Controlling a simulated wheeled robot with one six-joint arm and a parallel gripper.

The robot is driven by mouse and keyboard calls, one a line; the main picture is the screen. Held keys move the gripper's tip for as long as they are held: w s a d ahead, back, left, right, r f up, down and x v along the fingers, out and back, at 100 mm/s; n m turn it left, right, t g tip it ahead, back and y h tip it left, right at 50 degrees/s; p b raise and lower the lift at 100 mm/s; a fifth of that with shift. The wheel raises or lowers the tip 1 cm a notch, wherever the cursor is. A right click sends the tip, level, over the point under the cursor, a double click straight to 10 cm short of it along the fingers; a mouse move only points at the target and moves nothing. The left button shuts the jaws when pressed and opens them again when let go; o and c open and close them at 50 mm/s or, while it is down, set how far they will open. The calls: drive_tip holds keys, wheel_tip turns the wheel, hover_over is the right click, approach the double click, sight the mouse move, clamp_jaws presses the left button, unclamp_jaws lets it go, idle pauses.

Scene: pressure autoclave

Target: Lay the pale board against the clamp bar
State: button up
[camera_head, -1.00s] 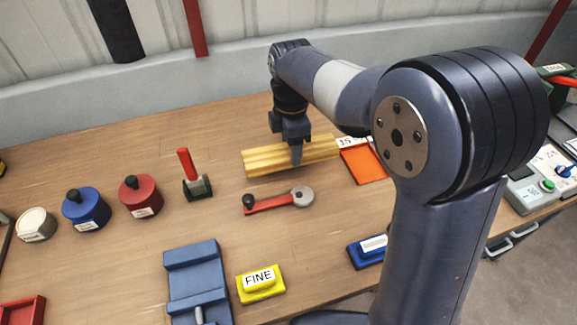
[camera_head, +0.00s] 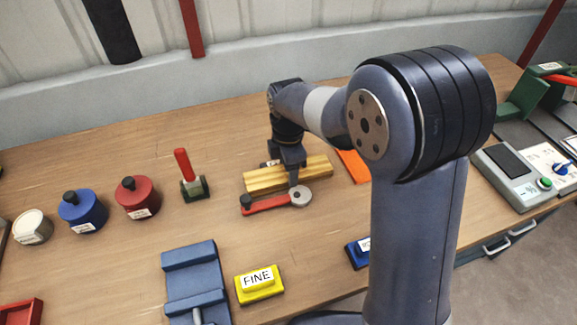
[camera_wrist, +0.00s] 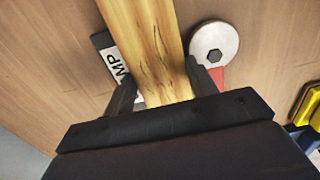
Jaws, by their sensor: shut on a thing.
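The pale board (camera_head: 264,179) is a yellowish wooden strip lying roughly level. My gripper (camera_head: 293,182) is shut on it toward its right half. In the wrist view the board (camera_wrist: 150,35) runs up between the two fingers (camera_wrist: 166,85). A red bar (camera_head: 266,204) with a black knob and a round grey end (camera_head: 301,196) lies just in front of the board; the grey end (camera_wrist: 214,43) is right of the board in the wrist view. A label ending in "MP" (camera_wrist: 117,68) is partly covered by the board. I cannot tell whether board and bar touch or which part is the clamp bar.
An upright red lever (camera_head: 184,166) stands left of the board, beside red (camera_head: 137,198) and blue (camera_head: 83,212) knobbed pots. An orange tray (camera_head: 353,166) is to the right. A grey-blue fixture (camera_head: 192,275) and yellow FINE block (camera_head: 259,284) are in front.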

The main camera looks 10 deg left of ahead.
drive_tip(key=shift+s+d+f, duration=0.1)
drive_tip(key=shift+s+f, duration=0.1)
drive_tip(key=shift+f, duration=0.4)
drive_tip(key=o, duration=1.1)
drive_tip(key=shift+f+b, duration=0.15)
drive_tip(key=shift+b, duration=0.15)
wheel_tip(320, 180, up, 14)
drive_tip(key=p, duration=0.1)
drive_tip(key=shift+w, duration=0.2)
drive_tip(key=shift+f, duration=0.1)
